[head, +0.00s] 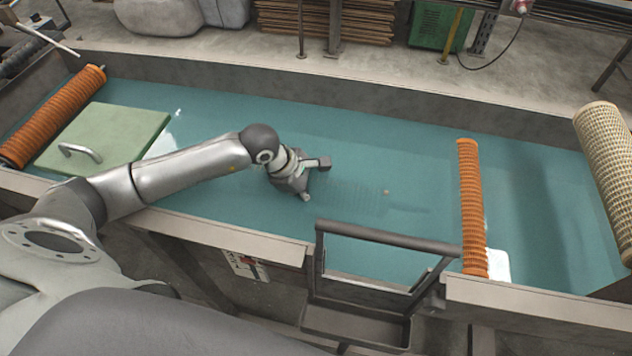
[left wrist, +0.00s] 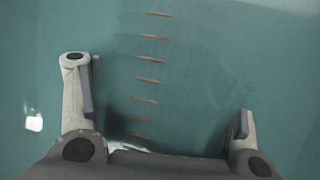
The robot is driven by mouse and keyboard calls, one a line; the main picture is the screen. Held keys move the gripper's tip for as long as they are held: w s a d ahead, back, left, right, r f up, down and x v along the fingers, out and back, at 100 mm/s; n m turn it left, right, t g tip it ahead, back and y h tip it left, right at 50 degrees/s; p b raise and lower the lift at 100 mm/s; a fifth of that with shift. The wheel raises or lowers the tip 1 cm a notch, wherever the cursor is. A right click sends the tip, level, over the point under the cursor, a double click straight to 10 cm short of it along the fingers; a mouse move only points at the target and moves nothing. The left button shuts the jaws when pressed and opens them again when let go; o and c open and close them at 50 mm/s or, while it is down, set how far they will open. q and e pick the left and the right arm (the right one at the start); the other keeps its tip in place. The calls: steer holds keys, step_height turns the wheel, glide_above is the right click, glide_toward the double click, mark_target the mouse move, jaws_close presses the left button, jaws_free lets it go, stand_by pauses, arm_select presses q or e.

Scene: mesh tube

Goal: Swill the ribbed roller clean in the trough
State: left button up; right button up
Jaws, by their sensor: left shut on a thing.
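The trough (head: 430,103) is long and filled with teal water. My left gripper (head: 306,178) is low over the middle of the water, its fingertips at the surface. In the left wrist view its fingers (left wrist: 165,110) stand wide apart around a faint, mostly submerged shape. A row of several thin brown ribs (left wrist: 148,80) runs away between them; this looks like the ribbed roller, held and sunk in the water. In the head view only a faint dotted patch shows under the water right of the gripper. My right gripper is not in view.
Orange ribbed rollers lie at the left end (head: 50,118) and across the right part (head: 470,205). A beige mesh roller (head: 607,165) is at the far right. A green lid with a handle (head: 112,132) covers the left part. A dark frame (head: 385,238) rises at the front rim.

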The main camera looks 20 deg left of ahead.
arm_select(q)
steer(key=shift+s+d+r, duration=0.1)
steer(key=shift+s+d, duration=0.05)
steer(key=shift+s, duration=0.45)
steer(key=shift+w+b, duration=0.6)
steer(key=shift+w, duration=0.3)
steer(key=shift+w+a+b, duration=0.2)
steer(key=shift+w+b, duration=0.1)
steer(key=shift+w, duration=0.25)
steer(key=shift+w+a+b, duration=0.15)
steer(key=shift+w+b, duration=0.1)
steer(key=shift+w, duration=0.25)
